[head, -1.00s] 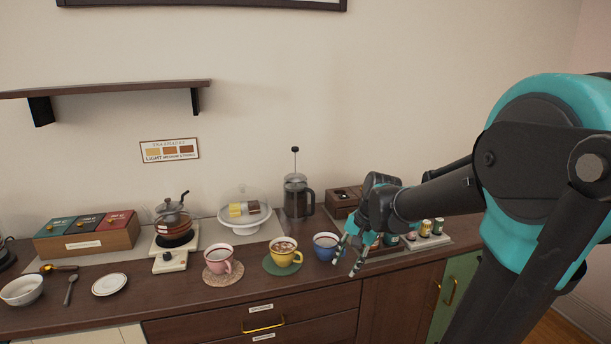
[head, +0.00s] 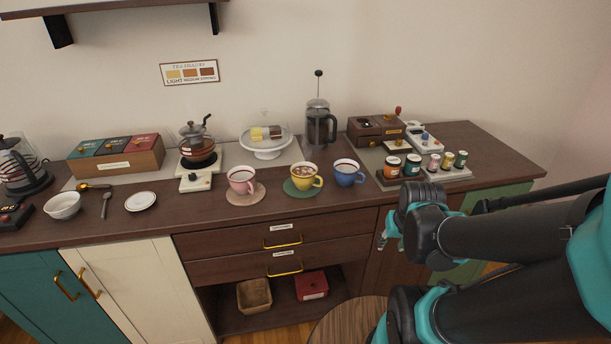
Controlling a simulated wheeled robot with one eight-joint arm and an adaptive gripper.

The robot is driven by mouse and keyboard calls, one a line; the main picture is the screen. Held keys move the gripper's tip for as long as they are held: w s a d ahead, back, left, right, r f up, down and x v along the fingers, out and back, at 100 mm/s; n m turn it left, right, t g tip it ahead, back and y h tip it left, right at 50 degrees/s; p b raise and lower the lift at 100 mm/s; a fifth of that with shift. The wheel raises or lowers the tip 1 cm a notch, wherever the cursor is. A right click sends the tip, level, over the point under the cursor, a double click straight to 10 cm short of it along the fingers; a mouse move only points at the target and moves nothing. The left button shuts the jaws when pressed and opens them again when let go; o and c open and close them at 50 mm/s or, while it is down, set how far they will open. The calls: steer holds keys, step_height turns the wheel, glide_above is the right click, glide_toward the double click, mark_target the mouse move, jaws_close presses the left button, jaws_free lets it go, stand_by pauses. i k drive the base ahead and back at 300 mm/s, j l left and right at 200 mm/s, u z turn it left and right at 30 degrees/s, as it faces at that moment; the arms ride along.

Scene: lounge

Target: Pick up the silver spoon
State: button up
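The silver spoon (head: 106,204) lies on the wooden counter at the left, between a white bowl (head: 63,206) and a small white saucer (head: 141,201). It looks small and lies roughly front to back. My gripper (head: 384,242) is in front of the counter at the right, well away from the spoon. Its fingers are partly hidden behind the wrist, and I cannot tell how far apart they are. No object shows in it.
Pink (head: 242,181), yellow (head: 305,178) and blue (head: 347,174) cups stand mid-counter. A golden scoop (head: 94,186) lies just behind the spoon. A glass pot (head: 196,149) and a tea box (head: 117,157) stand further back. A round wooden top (head: 347,318) is below my arm.

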mark_target(108, 193)
steer(key=u, duration=1.85)
